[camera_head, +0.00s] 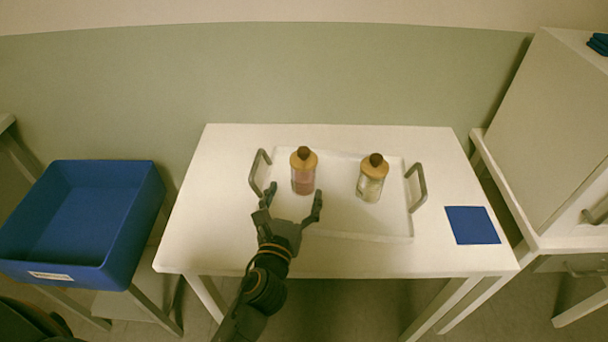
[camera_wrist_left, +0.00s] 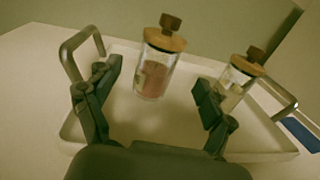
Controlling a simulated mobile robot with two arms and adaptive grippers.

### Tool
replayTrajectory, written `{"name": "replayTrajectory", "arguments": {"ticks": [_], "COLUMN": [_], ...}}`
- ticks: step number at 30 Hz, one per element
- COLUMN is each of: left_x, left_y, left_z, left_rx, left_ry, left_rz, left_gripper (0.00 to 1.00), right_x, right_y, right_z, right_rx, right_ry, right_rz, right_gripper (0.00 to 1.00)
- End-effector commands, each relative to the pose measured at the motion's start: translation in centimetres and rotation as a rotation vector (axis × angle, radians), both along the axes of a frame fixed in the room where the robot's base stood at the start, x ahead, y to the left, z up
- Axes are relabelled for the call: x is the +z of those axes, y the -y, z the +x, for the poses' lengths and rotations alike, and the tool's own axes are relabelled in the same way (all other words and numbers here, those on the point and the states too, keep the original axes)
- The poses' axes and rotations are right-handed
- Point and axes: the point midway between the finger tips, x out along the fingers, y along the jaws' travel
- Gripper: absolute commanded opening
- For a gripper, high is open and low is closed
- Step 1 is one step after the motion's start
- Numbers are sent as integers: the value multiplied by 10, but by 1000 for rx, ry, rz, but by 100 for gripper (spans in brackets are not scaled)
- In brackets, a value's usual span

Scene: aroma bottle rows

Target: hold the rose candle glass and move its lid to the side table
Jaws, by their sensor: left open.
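The rose candle glass (camera_head: 303,180) stands upright on a white tray (camera_head: 340,229), with pinkish contents. Its round wooden lid (camera_head: 304,160) with a dark knob sits on top. In the left wrist view the glass (camera_wrist_left: 153,78) and lid (camera_wrist_left: 165,40) show ahead, between the fingers. My left gripper (camera_head: 294,196) is open and empty, just in front of the glass at the tray's near left part; its open fingers also show in the left wrist view (camera_wrist_left: 157,90). My right gripper is not in view.
A second lidded glass (camera_head: 370,186) with pale contents stands to the right on the tray. Grey tray handles (camera_head: 258,171) rise at both ends. A blue mat (camera_head: 472,225) lies on the white table (camera_head: 230,150). A blue crate (camera_head: 105,215) stands left, a white cabinet (camera_head: 545,130) right.

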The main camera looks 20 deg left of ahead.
Motion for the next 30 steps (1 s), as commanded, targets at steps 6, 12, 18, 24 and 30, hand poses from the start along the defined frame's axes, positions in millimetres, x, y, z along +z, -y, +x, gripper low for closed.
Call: {"name": "replayTrajectory", "arguments": {"ticks": [6, 12, 18, 24, 30], "left_x": [1, 4, 6, 4, 4], "left_y": [-2, -3, -5, -5, -5], "left_z": [29, 45, 75, 84, 83], "left_rx": [1, 0, 1, 0, 0], "left_ry": [1, 2, 1, 0, 0], "left_rz": [-1, -1, -1, 0, 0], "left_gripper": [82, 82, 82, 82, 72], "right_x": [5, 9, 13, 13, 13], "right_y": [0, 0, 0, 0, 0], "right_z": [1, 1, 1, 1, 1], "right_rx": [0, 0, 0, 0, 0], "right_ry": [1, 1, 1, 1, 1], "right_rz": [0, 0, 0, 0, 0], "right_gripper": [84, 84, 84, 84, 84]}}
